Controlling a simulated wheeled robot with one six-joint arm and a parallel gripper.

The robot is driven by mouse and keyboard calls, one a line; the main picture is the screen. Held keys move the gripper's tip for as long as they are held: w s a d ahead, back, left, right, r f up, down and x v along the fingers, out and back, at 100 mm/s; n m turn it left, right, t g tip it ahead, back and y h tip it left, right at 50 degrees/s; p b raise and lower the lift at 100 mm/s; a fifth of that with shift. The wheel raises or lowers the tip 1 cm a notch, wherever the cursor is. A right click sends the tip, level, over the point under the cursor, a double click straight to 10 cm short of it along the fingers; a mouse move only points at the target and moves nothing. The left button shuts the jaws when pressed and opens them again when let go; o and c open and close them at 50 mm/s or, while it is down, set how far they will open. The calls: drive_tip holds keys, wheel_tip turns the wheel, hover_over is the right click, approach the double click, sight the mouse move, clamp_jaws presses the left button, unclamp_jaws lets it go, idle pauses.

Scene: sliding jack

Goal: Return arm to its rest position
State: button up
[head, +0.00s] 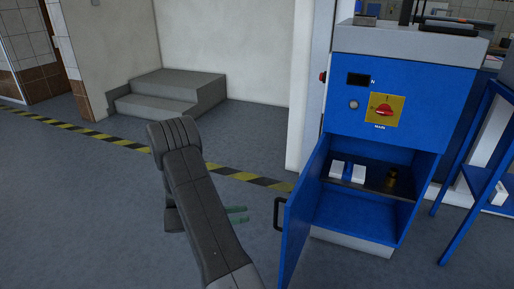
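My arm (195,200) reaches up from the bottom of the head view and folds at a high elbow. The rest of the gripper and wrist is hidden by the arm.
A blue cabinet (350,110) stands at right with a red main switch (384,110). Its door (300,217) is open, its black handle (279,213) facing my gripper. White blocks (347,171) and a brass piece (390,177) sit inside. Grey steps (170,95) stand behind; the left floor is free.

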drive_tip(key=b, duration=0.1)
hover_over(276, 224)
drive_tip(key=a, duration=0.2)
drive_tip(key=shift+x, duration=1.05)
drive_tip(key=shift+w, duration=0.1)
drive_tip(key=shift+r, duration=0.1)
